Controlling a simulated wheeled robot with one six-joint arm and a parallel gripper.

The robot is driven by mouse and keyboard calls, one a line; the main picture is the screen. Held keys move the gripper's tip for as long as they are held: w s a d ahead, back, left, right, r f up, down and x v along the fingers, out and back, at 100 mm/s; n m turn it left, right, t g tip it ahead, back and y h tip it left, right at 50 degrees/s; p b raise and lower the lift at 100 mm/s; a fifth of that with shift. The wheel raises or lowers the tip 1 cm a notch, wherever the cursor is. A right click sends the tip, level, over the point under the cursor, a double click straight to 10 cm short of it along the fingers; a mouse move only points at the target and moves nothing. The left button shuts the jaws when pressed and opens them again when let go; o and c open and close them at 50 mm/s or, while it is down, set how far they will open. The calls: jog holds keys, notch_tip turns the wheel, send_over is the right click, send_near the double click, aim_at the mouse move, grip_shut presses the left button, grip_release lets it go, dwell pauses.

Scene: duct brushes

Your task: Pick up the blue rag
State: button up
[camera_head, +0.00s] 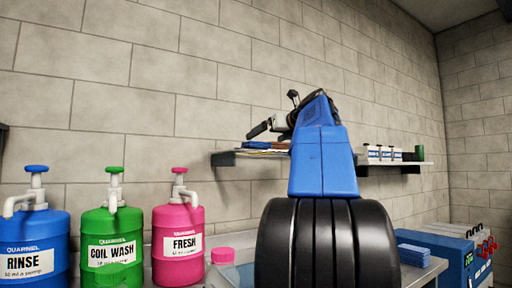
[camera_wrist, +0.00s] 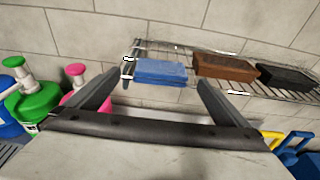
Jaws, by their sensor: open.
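A blue rag (camera_wrist: 160,72), folded into a flat stack, lies on the left part of a wire rack (camera_wrist: 125,74) in the wrist view. My gripper (camera_wrist: 159,80) is open and empty. Its two fingers frame the rag in the picture, one to each side, with the rag beyond them and apparently untouched. In the head view my gripper (camera_head: 264,127) is held up before the wall, near a wall shelf (camera_head: 224,159). A blue folded stack (camera_head: 413,255) also lies on the bench at the right; I cannot tell whether it is cloth.
On the rack, right of the rag, sit a brown block (camera_wrist: 225,67) and a black block (camera_wrist: 287,77). Blue (camera_head: 30,245), green (camera_head: 112,245) and pink (camera_head: 178,240) pump drums stand at the left.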

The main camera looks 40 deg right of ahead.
aim_at(256, 142)
jog(key=shift+x, duration=4.45)
jog(key=shift+d+r, duration=0.1)
jog(key=shift+r, duration=0.05)
jog(key=c, duration=1)
jog(key=shift+r, duration=5)
